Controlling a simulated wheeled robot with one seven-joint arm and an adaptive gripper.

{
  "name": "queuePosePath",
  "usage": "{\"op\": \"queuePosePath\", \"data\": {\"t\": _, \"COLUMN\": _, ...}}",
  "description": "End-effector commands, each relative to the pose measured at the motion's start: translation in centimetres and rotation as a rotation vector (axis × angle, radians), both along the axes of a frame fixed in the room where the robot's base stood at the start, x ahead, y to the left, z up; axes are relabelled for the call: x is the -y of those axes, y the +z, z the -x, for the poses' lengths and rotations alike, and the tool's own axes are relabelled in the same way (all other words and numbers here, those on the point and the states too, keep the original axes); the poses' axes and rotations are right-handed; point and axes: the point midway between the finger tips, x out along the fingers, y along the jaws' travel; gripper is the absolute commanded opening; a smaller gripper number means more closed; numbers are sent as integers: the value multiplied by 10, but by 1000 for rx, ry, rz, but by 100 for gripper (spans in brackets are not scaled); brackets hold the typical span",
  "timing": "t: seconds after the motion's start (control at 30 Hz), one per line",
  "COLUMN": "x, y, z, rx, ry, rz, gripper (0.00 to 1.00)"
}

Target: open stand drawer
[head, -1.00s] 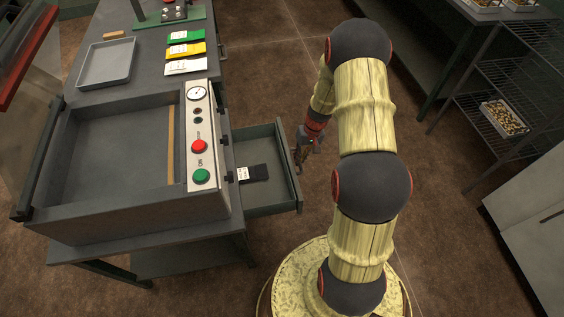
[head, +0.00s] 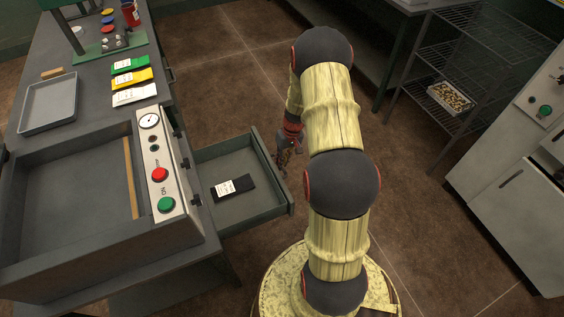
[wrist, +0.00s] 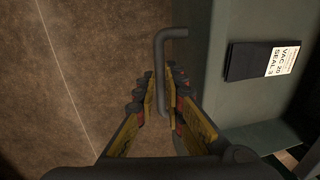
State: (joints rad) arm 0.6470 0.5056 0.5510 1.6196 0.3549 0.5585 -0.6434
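The stand drawer (head: 250,207) is pulled out to the right from under the machine on the stand. It is grey-green, and its wall also shows in the wrist view (wrist: 212,70). A black packet with a white label (head: 233,187) lies inside; the label reads "VAC 20 SEAL 3" in the wrist view (wrist: 262,60). My gripper (head: 283,160) is at the drawer's front, partly hidden by its own links. In the wrist view my gripper (wrist: 161,80) has its fingers closed around the bent bar handle (wrist: 160,55).
The machine's panel (head: 160,165) has a gauge, a red button and a green button. A grey tray (head: 48,103) and several coloured packets sit behind it. A wire shelf (head: 440,65) and white cabinet (head: 520,170) stand right. Brown floor lies open beyond the drawer.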

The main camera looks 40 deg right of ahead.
Motion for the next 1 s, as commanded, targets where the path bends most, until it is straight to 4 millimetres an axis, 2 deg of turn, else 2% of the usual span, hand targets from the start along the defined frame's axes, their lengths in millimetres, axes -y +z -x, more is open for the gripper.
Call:
{"op": "queuePosePath", "data": {"t": 0.3, "x": 0, "y": 0, "z": 0, "rx": 0, "ry": 0, "rz": 0, "gripper": 29}}
{"op": "queuePosePath", "data": {"t": 0.63, "x": 1, "y": 3, "z": 0, "rx": 1, "ry": 0, "rz": 0, "gripper": 29}}
{"op": "queuePosePath", "data": {"t": 0.77, "x": 4, "y": 18, "z": 0, "rx": 3, "ry": 0, "rz": 2, "gripper": 29}}
{"op": "queuePosePath", "data": {"t": 1.0, "x": 13, "y": 65, "z": 3, "rx": 3, "ry": -1, "rz": 3, "gripper": 29}}
